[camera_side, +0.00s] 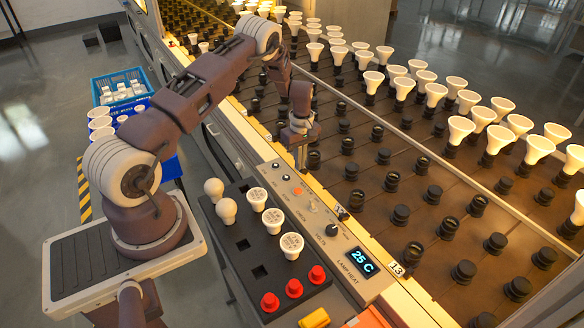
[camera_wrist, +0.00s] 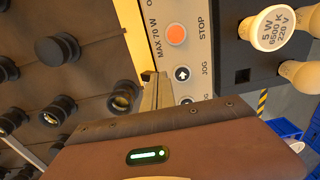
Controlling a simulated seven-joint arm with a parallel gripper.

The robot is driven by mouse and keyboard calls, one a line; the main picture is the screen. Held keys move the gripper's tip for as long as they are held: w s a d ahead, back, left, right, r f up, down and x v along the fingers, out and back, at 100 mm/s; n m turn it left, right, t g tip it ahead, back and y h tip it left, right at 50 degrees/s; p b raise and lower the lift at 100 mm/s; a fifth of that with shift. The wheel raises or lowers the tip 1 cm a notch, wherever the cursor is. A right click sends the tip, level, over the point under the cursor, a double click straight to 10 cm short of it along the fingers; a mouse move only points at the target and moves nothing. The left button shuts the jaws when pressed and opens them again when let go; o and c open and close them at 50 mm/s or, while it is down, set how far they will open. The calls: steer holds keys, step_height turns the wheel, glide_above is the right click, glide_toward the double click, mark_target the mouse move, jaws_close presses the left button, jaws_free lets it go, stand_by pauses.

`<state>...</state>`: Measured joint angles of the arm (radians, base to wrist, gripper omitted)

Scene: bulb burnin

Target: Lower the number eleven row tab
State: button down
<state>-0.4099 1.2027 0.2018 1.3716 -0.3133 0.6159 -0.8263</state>
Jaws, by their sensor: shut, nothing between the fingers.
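My gripper (camera_side: 301,160) points down at the near edge of the lamp conveyor, just beyond the control panel (camera_side: 330,236). Its fingers are shut with nothing between them; in the wrist view the fingertips (camera_wrist: 150,88) are beside the panel's edge. The number eleven row tab cannot be made out in either view; the gripper may be hiding it. A tab marked 13 (camera_side: 397,268) shows on the conveyor's edge nearer the camera. Another small tab (camera_side: 342,213) lies between it and my gripper, its number too small to read.
Rows of black sockets (camera_side: 402,214) cover the conveyor, with lit bulbs (camera_side: 460,128) in the farther rows. A black rack (camera_side: 246,250) holds several bulbs and red caps left of the panel.

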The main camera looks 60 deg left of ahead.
steer(key=shift+w, duration=0.95)
steer(key=shift+w+f, duration=0.15)
steer(key=shift+w, duration=0.5)
steer(key=shift+w+f, duration=0.15)
steer(key=shift+w, duration=0.45)
steer(key=shift+r, duration=0.8)
steer(key=shift+r, duration=0.1)
step_height(320, 180, up, 7)
